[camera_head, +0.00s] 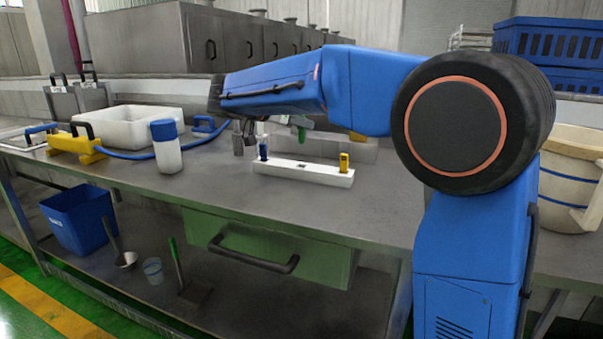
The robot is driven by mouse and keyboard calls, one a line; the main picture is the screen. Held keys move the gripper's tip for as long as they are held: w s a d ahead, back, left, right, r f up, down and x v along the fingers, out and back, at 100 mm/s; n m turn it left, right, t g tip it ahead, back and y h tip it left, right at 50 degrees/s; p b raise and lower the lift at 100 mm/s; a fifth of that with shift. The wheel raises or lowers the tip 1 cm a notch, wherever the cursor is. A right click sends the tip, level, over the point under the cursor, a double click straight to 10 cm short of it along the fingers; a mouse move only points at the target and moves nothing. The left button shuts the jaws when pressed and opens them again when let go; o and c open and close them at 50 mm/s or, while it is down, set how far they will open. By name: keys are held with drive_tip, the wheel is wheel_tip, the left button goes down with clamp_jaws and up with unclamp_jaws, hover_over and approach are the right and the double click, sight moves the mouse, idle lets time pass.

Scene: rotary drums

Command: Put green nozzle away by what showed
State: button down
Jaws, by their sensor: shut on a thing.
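A green piece, which I take for the green nozzle (301,135), shows just below my blue forearm, above the middle of a white rack. It appears off the table, with a pale part beside it. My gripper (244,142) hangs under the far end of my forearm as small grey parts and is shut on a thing. The forearm hides much of the grip. The white rack (322,176) lies on the bench, with a blue nozzle (263,152) at its left end, a yellow nozzle (344,163) at its right end and a dark empty slot between.
A grey block (362,150) lies behind the rack. A blue-capped white bottle (167,150), a white tub (140,128) and a yellow fixture with a blue hose (75,145) stand at left. The bench front (225,195) is clear. A green drawer (265,250) hangs below.

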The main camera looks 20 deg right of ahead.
wheel_tip(320, 180, down, 10)
drive_tip(key=shift+r, duration=0.1)
idle(0.4)
drive_tip(key=c, duration=1.6)
unclamp_jaws()
drive_tip(key=shift+c, duration=0.2)
drive_tip(key=v, duration=1.2)
drive_tip(key=shift+d+r, duration=0.1)
